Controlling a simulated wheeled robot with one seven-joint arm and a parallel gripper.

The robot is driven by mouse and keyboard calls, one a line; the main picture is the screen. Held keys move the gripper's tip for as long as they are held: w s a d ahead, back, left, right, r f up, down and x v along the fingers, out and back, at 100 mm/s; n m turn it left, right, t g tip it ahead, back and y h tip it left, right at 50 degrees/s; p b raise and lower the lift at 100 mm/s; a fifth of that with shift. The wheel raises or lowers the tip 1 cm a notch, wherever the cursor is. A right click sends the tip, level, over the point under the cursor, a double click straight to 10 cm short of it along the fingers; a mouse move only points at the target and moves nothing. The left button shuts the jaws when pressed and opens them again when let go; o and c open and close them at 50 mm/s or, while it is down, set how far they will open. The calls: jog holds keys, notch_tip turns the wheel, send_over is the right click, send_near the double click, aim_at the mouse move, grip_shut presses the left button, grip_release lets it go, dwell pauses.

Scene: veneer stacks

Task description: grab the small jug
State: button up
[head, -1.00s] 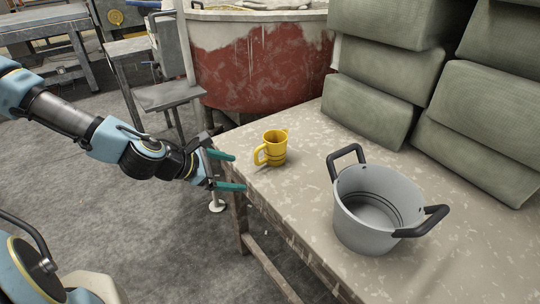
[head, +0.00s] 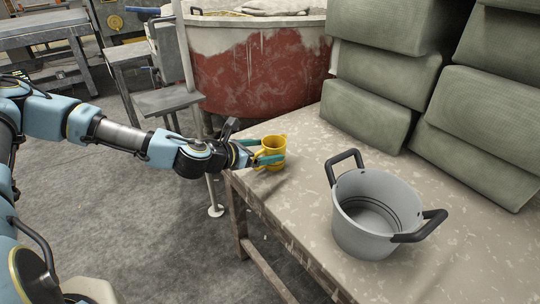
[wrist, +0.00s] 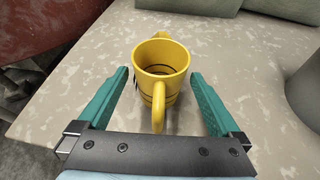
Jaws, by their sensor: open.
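The small yellow jug (head: 275,151) stands upright near the left edge of the table, and it also shows in the wrist view (wrist: 172,84). Its handle (wrist: 158,106) points toward my gripper. My gripper (head: 268,156) is open, with its two teal fingers on either side of the jug. In the wrist view, my gripper (wrist: 160,78) shows a gap between each finger and the jug, so neither finger appears to touch it. The jug's lower part is partly hidden behind its handle.
A grey pot (head: 372,226) with black handles stands on the stone-topped table (head: 300,215) to the right. Stacked green bags (head: 368,110) line the back. A red and white tub (head: 262,70) is behind the table. Bare tabletop lies between jug and pot.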

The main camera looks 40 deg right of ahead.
aim_at(265, 150)
jog(key=shift+x, duration=1.55)
jog(key=shift+c, duration=0.2)
jog(key=c, duration=1.2)
